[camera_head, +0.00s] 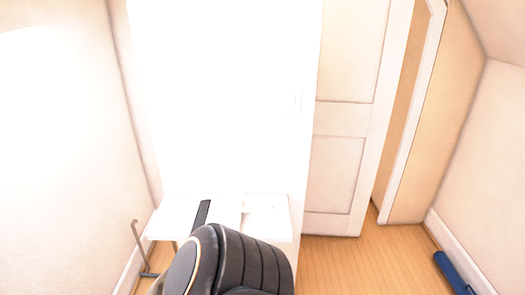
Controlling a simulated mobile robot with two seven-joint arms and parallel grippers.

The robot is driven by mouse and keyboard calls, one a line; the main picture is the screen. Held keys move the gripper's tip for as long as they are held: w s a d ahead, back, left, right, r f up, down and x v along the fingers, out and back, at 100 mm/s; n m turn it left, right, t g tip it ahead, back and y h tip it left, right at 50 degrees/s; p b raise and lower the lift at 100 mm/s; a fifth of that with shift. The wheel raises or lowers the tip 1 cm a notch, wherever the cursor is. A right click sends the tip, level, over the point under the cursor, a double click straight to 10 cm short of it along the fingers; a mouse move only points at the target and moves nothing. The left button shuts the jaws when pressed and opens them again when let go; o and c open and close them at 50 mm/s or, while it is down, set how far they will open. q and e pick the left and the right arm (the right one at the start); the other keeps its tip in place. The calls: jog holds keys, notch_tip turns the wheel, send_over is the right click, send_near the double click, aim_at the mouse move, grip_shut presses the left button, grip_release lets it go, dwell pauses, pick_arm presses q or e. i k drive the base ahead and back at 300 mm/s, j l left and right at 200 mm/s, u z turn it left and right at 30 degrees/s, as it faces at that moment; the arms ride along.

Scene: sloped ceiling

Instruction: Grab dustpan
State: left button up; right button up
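I see no dustpan that I can make out in the head view. Neither of my grippers shows in the picture. A dark padded chair (250,262) with a tan rim fills the bottom middle and hides part of what lies behind it.
A white desk (170,222) with a dark flat object (201,214) stands behind the chair. A pale door (340,130) stands beside an opening. A blue roll-like object (452,272) lies by the right wall. The wooden floor (370,262) between is clear.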

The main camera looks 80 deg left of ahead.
aim_at(228, 208)
jog(key=u, duration=2.85)
